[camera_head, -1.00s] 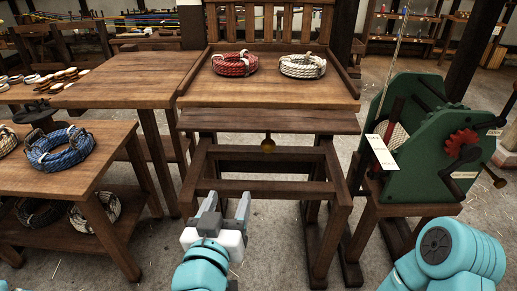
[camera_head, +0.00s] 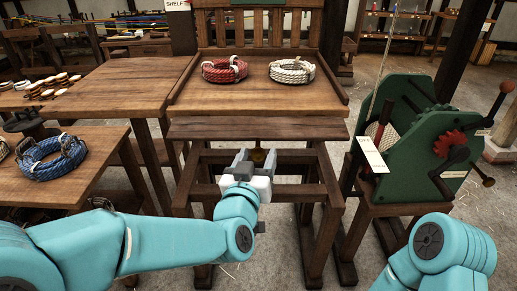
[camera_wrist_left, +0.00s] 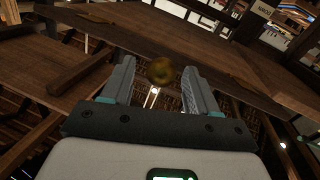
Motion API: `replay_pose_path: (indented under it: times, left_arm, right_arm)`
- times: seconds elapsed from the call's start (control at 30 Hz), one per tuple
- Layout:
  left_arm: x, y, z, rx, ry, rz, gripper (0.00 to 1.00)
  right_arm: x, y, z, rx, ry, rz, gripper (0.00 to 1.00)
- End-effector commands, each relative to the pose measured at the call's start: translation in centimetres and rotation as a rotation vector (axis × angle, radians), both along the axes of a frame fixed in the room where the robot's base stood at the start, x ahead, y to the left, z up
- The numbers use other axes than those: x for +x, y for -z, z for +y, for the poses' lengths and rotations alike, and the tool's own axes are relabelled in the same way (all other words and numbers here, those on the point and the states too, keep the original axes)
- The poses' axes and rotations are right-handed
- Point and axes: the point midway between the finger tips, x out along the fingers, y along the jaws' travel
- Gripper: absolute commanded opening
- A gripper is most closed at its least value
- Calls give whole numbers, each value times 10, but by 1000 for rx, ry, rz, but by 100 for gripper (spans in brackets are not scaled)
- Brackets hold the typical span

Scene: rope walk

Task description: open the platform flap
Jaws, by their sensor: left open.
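The platform flap (camera_head: 258,129) is a brown wooden board along the front edge of the wooden platform (camera_head: 256,97). A round brass knob (camera_head: 258,158) hangs below the flap's middle, partly hidden behind my left gripper. In the left wrist view the knob (camera_wrist_left: 160,71) shows between and just beyond the fingertips. My left gripper (camera_head: 258,157) is open and points at the knob from the front; whether a finger touches it I cannot tell. My right arm comes in at the lower right, and its gripper is out of view.
A red rope coil (camera_head: 225,69) and a white rope coil (camera_head: 292,71) lie on the platform. A green machine (camera_head: 418,145) with a red gear stands on the right. A side table (camera_head: 103,82) and a lower table with a blue rope coil (camera_head: 52,158) stand on the left.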

Motion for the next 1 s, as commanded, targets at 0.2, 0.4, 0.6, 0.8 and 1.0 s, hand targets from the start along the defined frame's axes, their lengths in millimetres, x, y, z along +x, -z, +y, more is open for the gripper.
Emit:
replay_pose_path:
  times: [0.2, 0.4, 0.6, 0.8, 1.0]
  left_arm:
    - [18, 0, -4, 0, 0, 1, 59]
    - [19, 1, -4, 0, 0, 0, 59]
    - [19, 0, -4, 0, 0, 0, 17]
    - [19, -3, -4, 0, 0, 5, 0]
    - [18, -20, -4, 0, -1, 91, 0]
  right_arm:
    - [0, -5, 0, 0, 0, 0, 43]
    - [0, -4, 0, 0, 0, 0, 43]
    - [0, -4, 0, 0, 0, 0, 43]
    - [0, -8, 0, 0, 0, 0, 43]
    - [0, -38, 0, 0, 0, -1, 43]
